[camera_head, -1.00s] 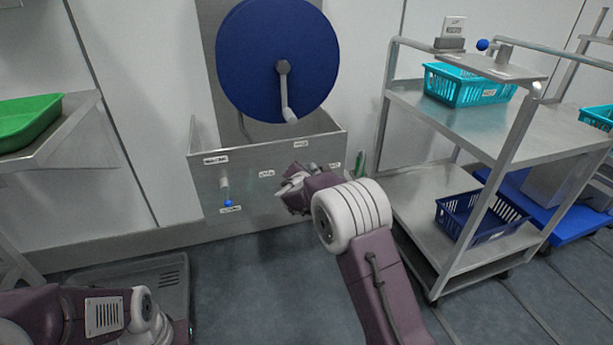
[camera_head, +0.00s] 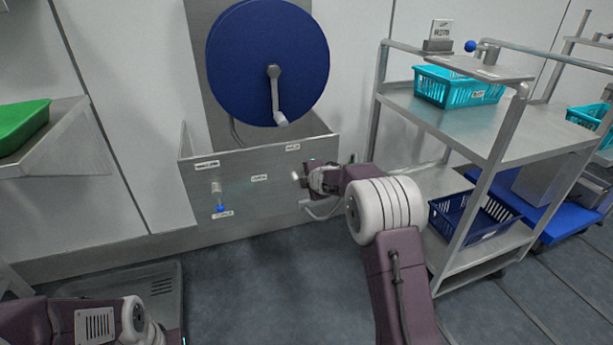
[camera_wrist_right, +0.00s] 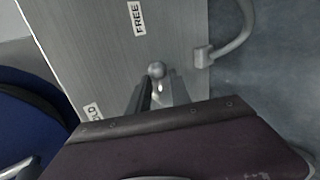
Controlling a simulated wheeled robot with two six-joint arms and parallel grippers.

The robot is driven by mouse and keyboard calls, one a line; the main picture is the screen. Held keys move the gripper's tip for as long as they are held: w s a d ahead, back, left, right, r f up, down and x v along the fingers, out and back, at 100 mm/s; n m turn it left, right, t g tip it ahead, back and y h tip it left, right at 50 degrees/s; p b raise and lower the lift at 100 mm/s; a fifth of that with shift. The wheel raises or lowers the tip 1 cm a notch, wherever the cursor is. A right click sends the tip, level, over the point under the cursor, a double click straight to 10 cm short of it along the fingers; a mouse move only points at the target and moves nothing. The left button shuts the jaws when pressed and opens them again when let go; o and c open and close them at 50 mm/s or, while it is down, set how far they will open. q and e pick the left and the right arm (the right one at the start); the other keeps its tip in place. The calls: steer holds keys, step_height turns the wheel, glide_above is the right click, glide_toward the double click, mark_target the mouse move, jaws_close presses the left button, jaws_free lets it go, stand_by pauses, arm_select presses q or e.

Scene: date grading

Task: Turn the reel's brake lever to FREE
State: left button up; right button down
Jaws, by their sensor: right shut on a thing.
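The reel (camera_head: 267,62) is a large dark blue disc with a grey crank, above a grey metal box. The brake lever's pale ball knob (camera_head: 294,176) shows at the box's front panel, on its right part. In the right wrist view the grey ball knob (camera_wrist_right: 157,70) sits at the tips of my right gripper (camera_wrist_right: 160,85), which is shut on the lever. The lever's shank is mostly hidden by the fingers. A FREE label (camera_wrist_right: 137,18) is above the knob, and a partly hidden label ending in LD (camera_wrist_right: 92,111) is lower left. My left gripper is out of view.
A blue-knobbed fitting (camera_head: 221,208) sticks out at the panel's left. A grey curved pipe (camera_wrist_right: 240,35) runs close to the right gripper. A steel cart (camera_head: 455,120) with baskets stands to the right. A grey floor tray (camera_head: 165,275) lies at lower left.

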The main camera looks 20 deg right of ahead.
steer(key=shift+f+m+y, duration=0.2)
steer(key=shift+m+y, duration=0.1)
stand_by(0.4)
steer(key=c, duration=1.2)
jaws_free()
steer(key=shift+d, duration=0.1)
steer(key=p+v, duration=0.1)
steer(key=v, duration=0.8)
steer(key=shift+r, duration=0.1)
